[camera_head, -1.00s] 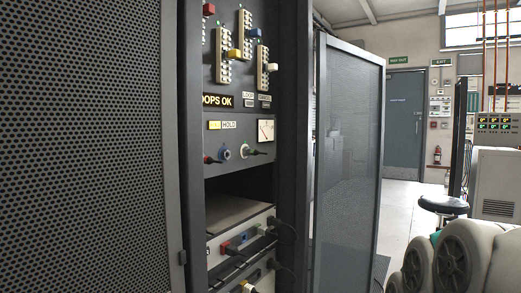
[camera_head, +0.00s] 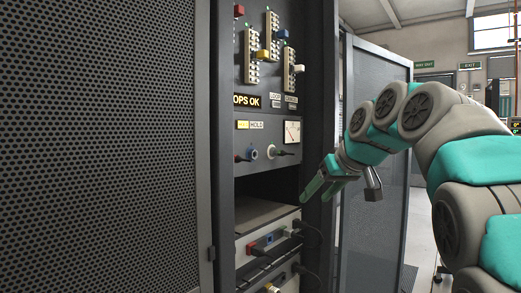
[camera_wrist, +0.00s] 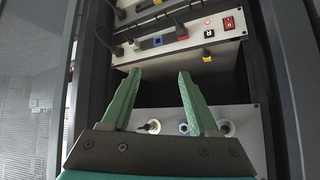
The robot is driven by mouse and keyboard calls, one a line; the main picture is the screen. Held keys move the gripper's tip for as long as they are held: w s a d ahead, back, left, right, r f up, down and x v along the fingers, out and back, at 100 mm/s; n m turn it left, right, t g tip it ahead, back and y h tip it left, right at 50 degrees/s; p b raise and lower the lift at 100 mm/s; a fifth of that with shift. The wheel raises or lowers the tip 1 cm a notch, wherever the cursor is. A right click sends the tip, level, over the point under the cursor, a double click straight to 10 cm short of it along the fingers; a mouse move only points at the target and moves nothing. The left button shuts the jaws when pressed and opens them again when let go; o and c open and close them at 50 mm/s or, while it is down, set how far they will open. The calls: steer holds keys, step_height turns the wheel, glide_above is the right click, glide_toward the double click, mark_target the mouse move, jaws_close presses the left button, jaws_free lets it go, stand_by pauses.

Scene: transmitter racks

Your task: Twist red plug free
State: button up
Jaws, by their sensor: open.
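A red plug (camera_head: 250,246) sits in the front of the light lower unit, left of a blue and a green one. It also shows in the wrist view (camera_wrist: 182,33), where the rack appears upside down. My gripper (camera_head: 315,190) is at the right side of the rack opening. Its green fingers (camera_wrist: 161,74) are apart with nothing between them, clear of the plug.
A dark open bay (camera_head: 268,190) lies between the jack panel and the lower unit (camera_head: 258,232). Black cables (camera_head: 310,232) hang at the right. Mesh doors stand left (camera_head: 100,150) and right (camera_head: 372,220) of the rack.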

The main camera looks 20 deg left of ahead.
steer(key=w+a+r+n+y, duration=0.1)
steer(key=a+r+n+y, duration=0.2)
steer(key=a+r+n, duration=0.35)
steer(key=n+y+b, duration=0.2)
steer(key=n+y, duration=0.1)
glide_toward(238, 157)
steer(key=a, duration=0.1)
steer(key=p+x, duration=0.1)
steer(key=x, duration=0.6)
steer(key=shift+w+a+p, duration=0.25)
steer(key=shift+w+p, duration=0.1)
steer(key=shift+w, duration=0.05)
steer(key=shift+w+a+f, duration=0.2)
steer(key=shift+a+f, duration=0.05)
steer(key=shift+f, duration=0.05)
jaws_close()
steer(key=shift+t, duration=0.3)
steer(key=shift+f+n+t+h+b, duration=0.15)
steer(key=shift+n+t+h+b, duration=0.2)
steer(key=shift+n+b, duration=0.3)
steer(key=shift+s+n+t+b, duration=0.15)
steer(key=shift+n+t+b, duration=0.15)
steer(key=shift+n+t, duration=0.5)
